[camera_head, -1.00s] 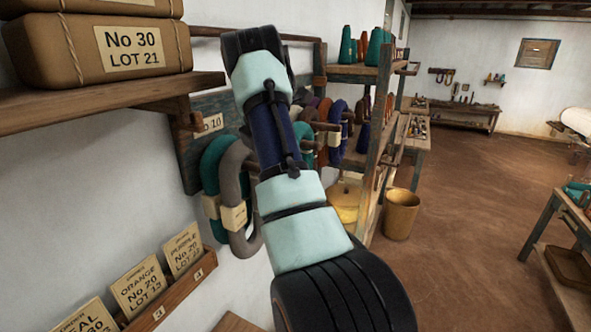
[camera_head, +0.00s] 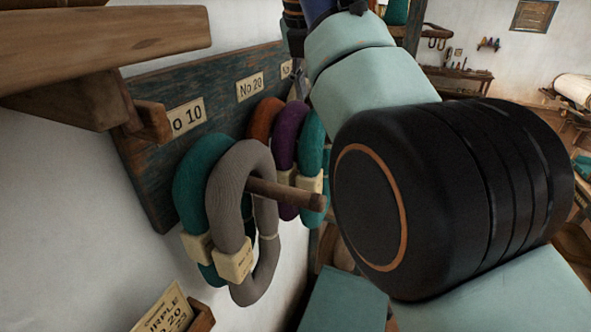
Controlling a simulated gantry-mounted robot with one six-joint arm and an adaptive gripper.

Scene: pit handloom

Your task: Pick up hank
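Several hanks hang on wooden pegs along a wall board. A grey hank (camera_head: 226,200) hangs outermost on the nearest peg (camera_head: 290,193), under the No 10 label, with a cream tag (camera_head: 234,262). A teal hank (camera_head: 188,185) hangs behind it on the same peg. Further along, by the No 20 label, hang an orange hank (camera_head: 263,119), a purple hank (camera_head: 285,140) and another teal hank (camera_head: 311,143). The task does not say which hank. My arm's large links fill the right and centre, clear of the nearest peg in the picture. My gripper is not in view.
A wooden shelf (camera_head: 110,48) juts from the wall at upper left, its bracket (camera_head: 73,100) near the peg board (camera_head: 150,180). A card tray (camera_head: 203,318) sits at the bottom left. A far bench (camera_head: 460,82) stands at the back right.

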